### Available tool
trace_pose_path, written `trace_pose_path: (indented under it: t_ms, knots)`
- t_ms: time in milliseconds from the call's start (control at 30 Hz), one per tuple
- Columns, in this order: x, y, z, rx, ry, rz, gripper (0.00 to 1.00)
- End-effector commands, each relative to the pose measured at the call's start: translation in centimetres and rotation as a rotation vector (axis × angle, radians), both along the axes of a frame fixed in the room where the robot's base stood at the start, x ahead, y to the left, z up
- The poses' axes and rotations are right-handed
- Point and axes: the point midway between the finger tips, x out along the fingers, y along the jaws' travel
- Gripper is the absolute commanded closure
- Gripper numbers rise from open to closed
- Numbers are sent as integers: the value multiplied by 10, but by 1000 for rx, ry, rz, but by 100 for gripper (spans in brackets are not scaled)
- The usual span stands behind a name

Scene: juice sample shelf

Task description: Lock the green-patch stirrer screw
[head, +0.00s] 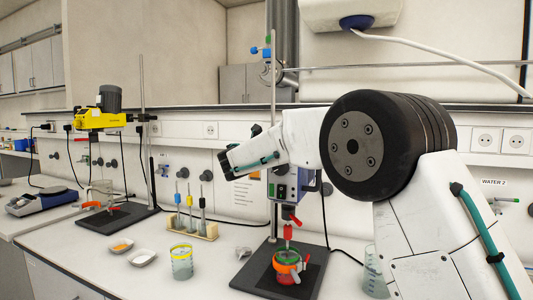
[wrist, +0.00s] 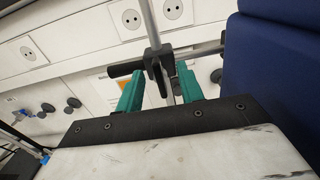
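In the wrist view, a black clamp (wrist: 153,58) sits on a grey upright rod, with a dark screw handle (wrist: 125,69) sticking out to its left. My gripper (wrist: 160,70) has its two teal fingers apart, with the clamp and rod showing between and just beyond the tips; contact cannot be told. No green patch shows on this screw in the wrist view. In the head view, the stirrer (head: 287,183) on the right stand is partly hidden by my arm. A clamp with blue and green patches (head: 267,51) is high on that stand's rod.
A beaker with red contents (head: 287,267) stands on the right stand's black base (head: 243,278). A yellow stirrer (head: 100,118) on a second stand is at left. A beaker (head: 181,263), a rack (head: 205,231) and dishes (head: 143,258) stand between. A blue surface (wrist: 272,70) is close at right.

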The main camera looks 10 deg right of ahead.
Motion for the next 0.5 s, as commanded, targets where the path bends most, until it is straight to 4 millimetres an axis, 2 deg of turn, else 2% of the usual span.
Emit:
trace_pose_path:
  t_ms: [200, 267, 333, 367, 500]
  knots:
    - [1, 0, 0, 0, 0, 0, 63]
    - [0, 0, 0, 1, -1, 0, 76]
    - [0, 0, 0, 1, 0, 0, 96]
    - [0, 0, 0, 1, 0, 0, 100]
    - [0, 0, 0, 4, -1, 0, 100]
